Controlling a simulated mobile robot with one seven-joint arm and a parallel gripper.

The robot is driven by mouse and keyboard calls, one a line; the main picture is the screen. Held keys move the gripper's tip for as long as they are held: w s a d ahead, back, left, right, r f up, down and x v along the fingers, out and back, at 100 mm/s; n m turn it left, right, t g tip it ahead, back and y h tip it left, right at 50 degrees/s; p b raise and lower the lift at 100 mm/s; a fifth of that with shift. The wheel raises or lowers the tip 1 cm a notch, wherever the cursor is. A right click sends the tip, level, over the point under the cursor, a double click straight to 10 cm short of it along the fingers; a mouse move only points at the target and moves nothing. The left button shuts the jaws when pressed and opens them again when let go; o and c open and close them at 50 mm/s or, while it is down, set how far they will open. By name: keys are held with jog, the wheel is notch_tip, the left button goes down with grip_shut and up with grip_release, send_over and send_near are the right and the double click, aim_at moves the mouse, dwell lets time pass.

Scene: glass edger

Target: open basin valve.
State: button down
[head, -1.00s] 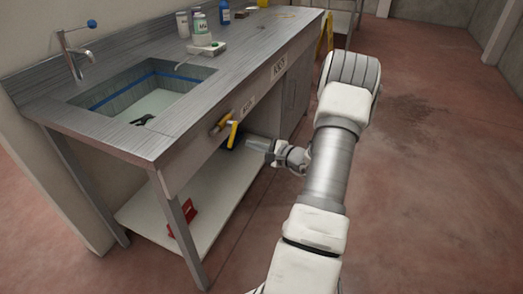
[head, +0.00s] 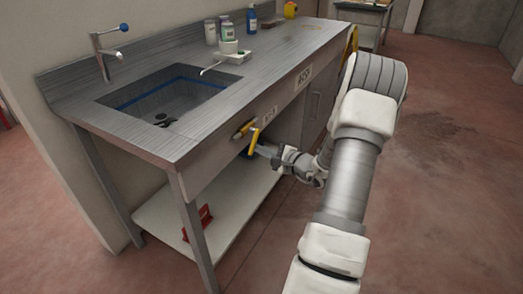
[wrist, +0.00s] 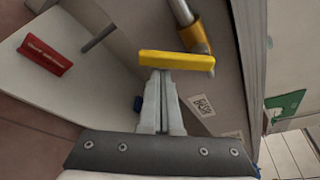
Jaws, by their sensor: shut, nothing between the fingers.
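The basin valve has a yellow lever (head: 253,142) at the front of the bench, hanging down crosswise to a short brass-coloured pipe end (head: 243,130). In the wrist view the lever (wrist: 176,60) lies across the picture, with the pipe (wrist: 190,30) behind its right end. My gripper (head: 262,151) is shut and empty, beside the lever's lower part. In the wrist view its fingertips (wrist: 160,74) are at the lever's edge; I cannot tell whether they touch. The sunken basin (head: 190,88) shows a dark grey floor and a dark item near its drain.
A tap (head: 103,55) stands behind the basin. Bottles (head: 251,18) and a white device (head: 229,54) stand on the bench. A red item (head: 198,222) is on the lower shelf (head: 237,215). A bench leg (head: 193,235) stands at the front corner. The floor at right is open.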

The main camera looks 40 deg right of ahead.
jog(key=shift+s+a+r+m+p, duration=0.15)
jog(key=shift+a+m+p, duration=0.15)
jog(key=shift+m+p, duration=0.4)
jog(key=a+r+m+g+y+p, duration=0.1)
jog(key=m+p, duration=0.1)
jog(key=p, duration=0.2)
jog(key=shift+s+a+r, duration=0.1)
jog(key=shift+s+r, duration=0.05)
jog(key=shift+r, duration=0.05)
jog(key=m+p, duration=0.1)
jog(key=r+m+y+p, duration=0.1)
jog(key=p, duration=0.1)
jog(key=a+m+g+y+p, duration=0.1)
jog(key=shift+s+a+r+m, duration=0.1)
jog(key=shift+s+r+m, duration=0.15)
jog(key=shift+s+m, duration=0.05)
jog(key=shift+r+p, duration=0.15)
jog(key=shift+p, duration=0.2)
dwell(0.3)
